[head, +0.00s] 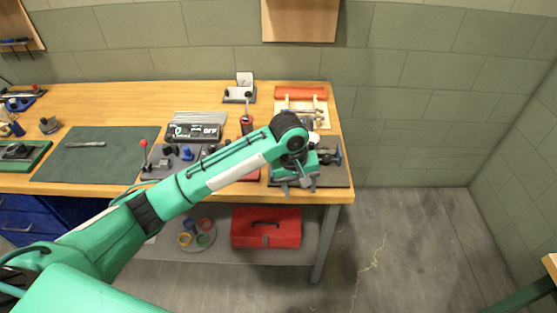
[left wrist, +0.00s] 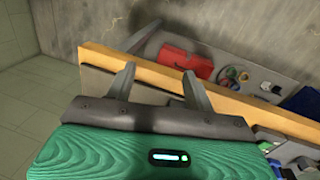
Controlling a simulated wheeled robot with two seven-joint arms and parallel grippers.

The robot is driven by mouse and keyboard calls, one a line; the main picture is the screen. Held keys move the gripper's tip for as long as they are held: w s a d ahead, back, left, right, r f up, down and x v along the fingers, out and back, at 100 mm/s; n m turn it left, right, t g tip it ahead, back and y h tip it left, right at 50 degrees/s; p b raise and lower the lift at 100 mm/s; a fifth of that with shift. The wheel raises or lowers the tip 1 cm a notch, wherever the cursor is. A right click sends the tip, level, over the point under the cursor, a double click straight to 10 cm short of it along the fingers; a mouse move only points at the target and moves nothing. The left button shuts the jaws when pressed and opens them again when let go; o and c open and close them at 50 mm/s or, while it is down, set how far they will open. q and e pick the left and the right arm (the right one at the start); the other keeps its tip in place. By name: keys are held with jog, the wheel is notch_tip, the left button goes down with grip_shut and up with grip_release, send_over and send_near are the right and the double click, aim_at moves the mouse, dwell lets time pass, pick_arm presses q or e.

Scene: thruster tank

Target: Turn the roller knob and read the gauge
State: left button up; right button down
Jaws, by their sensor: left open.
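My left gripper (head: 300,186) is over the right front corner of the workbench (head: 90,102), above a dark board (head: 333,178). In the left wrist view its two fingers (left wrist: 158,80) are spread apart with nothing between them. A dark knob-like part (head: 337,155) shows just right of the gripper; I cannot tell if it is the roller knob. A small white round part (head: 314,138) behind the gripper may be the gauge; no reading is legible. My arm and gripper hide much of this board. My right gripper is not in view.
A grey box marked OFF (head: 194,128) and a red-tipped lever (head: 143,145) stand left of the gripper. A red toolbox (head: 266,228) sits on the lower shelf. The floor (head: 400,240) right of the bench is clear.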

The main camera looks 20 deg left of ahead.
pick_arm(q)
jog(key=w+a+r+n+y, duration=0.1)
jog(key=w+a+r+n, duration=0.25)
jog(key=r, duration=0.25)
jog(key=w+a+r+n+y, duration=0.1)
jog(key=w+a+r+n, duration=0.2)
jog(key=w+a+r, duration=0.25)
jog(key=shift+g, duration=0.3)
jog(key=f, duration=0.4)
jog(key=f+p, duration=0.1)
jog(key=f, duration=0.3)
jog(key=f+p, duration=0.1)
jog(key=f, duration=0.4)
jog(key=shift+d, duration=0.3)
jog(key=c, duration=1)
jog(key=shift+p, duration=0.3)
